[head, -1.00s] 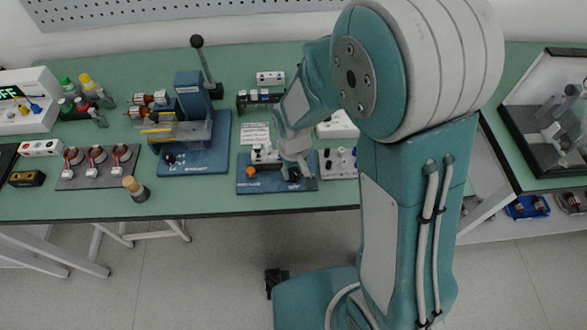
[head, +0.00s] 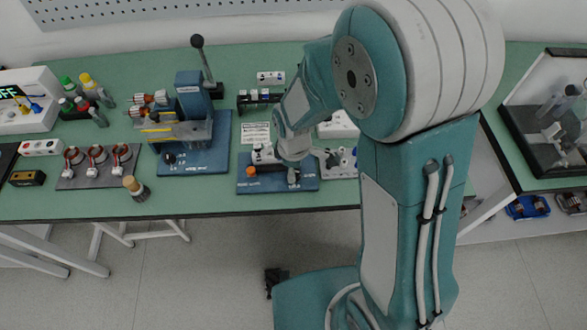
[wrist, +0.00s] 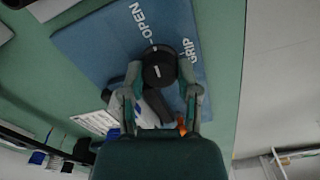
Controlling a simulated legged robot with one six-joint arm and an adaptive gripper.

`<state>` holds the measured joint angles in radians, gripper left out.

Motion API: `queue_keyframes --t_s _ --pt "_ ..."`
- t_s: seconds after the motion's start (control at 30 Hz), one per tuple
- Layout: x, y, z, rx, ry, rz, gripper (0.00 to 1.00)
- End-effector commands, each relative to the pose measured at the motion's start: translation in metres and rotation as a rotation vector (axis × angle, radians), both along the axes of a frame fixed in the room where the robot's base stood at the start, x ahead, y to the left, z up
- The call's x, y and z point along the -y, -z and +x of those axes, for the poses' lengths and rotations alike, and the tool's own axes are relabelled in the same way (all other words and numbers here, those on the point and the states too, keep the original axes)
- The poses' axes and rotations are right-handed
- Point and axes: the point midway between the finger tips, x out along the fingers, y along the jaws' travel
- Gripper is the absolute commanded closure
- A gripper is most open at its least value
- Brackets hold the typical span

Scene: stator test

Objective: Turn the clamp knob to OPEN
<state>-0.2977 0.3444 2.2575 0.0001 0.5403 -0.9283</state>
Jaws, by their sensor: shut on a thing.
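The clamp knob (wrist: 159,66) is round and black, with a small white mark on its top. It sits on a blue base plate (wrist: 95,40) with white OPEN and GRIP lettering beside it. In the wrist view OPEN lies above the knob and GRIP to its right. My gripper (wrist: 160,78) is shut on the knob, one finger on either side. I cannot tell for sure which label the mark points to. In the head view the same plate (head: 250,184) is at the bench front, and my gripper (head: 292,178) reaches down over its right part, hiding the knob.
A blue press (head: 193,95) with a tall lever stands to the left. A white-topped fixture (head: 340,162) is close on the right. The bench's front edge is near.

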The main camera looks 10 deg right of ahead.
Motion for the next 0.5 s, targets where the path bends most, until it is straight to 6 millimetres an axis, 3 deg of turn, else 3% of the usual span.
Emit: queue_keyframes --t_s 0.5 --pt "-0.0003 0.0 0.001 0.003 -0.13 0.001 1.0"
